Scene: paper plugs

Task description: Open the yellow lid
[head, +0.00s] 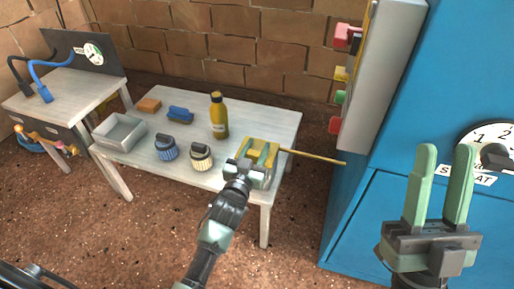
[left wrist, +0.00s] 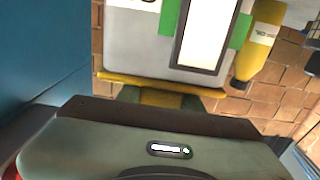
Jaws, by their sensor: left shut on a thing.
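The yellow lid (head: 262,144) is at the front right of the white table, on a small grey box mostly hidden by my left gripper. My left gripper (head: 257,160) is shut on the lid, its arm reaching up from the lower middle. In the left wrist view a yellow edge (left wrist: 145,83) runs below a grey panel (left wrist: 146,50), just beyond my large green-grey finger. The exact contact is hidden. My right gripper (head: 442,160) is open and empty at the right, its two green fingers apart in front of the blue cabinet.
A thin yellow rod (head: 318,157) sticks out past the table's right edge. A yellow bottle (head: 219,117) stands behind the gripper. Two round brushes (head: 201,157) (head: 166,148), a blue brush (head: 180,114), a sponge (head: 149,105) and a grey tray (head: 105,139) are further left. The blue cabinet (head: 450,60) stands right.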

